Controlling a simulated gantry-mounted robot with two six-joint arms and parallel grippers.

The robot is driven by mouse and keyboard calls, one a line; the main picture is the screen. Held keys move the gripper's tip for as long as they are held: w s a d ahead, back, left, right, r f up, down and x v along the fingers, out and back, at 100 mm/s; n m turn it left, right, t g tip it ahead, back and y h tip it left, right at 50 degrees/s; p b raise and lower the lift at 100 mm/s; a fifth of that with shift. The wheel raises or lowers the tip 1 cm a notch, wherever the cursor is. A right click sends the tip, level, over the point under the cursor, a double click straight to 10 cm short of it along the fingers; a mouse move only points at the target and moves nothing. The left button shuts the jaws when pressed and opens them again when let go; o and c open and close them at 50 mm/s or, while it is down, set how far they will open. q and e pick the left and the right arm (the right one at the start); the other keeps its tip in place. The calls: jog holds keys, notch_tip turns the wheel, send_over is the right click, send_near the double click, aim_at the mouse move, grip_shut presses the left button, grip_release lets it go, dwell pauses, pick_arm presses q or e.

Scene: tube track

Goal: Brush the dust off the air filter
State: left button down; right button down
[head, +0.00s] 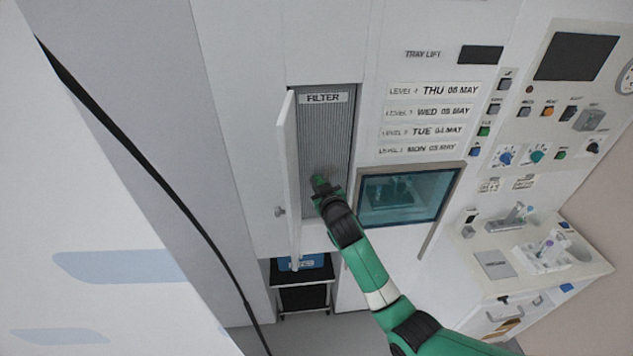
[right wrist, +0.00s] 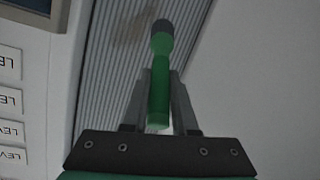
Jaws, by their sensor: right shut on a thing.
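The air filter (head: 326,130) is a grey ribbed panel labelled FILTER, set in a recess of the white cabinet. Its hinged white door (head: 291,165) stands open to the left. My right gripper (head: 323,193) is in front of the lower part of the filter. In the right wrist view, the right gripper (right wrist: 158,105) is shut on a green-handled brush (right wrist: 160,85) with a dark head. The brush head is at the ribbed filter (right wrist: 125,60); I cannot tell whether it touches. A brownish dust patch (right wrist: 132,27) shows beside the head. My left gripper is not in view.
A tray lift window (head: 408,196) and date labels (head: 430,112) are right of the filter. A dark cart (head: 303,275) with a blue box stands below. A counter (head: 530,258) with small apparatus is at the right. A black cable (head: 150,170) crosses the left side.

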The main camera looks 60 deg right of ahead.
jog(key=shift+s+d, duration=0.25)
jog(key=shift+s, duration=0.05)
jog(key=shift+s+d+r, duration=0.1)
jog(key=shift+s+d+p, duration=0.5)
jog(key=shift+s+p, duration=0.15)
jog(key=shift+s+d+p, duration=0.4)
jog(key=shift+s+p, duration=0.05)
jog(key=shift+s, duration=0.1)
jog(key=shift+s+d+p, duration=0.6)
jog(key=shift+s, duration=0.1)
jog(key=shift+s, duration=0.1)
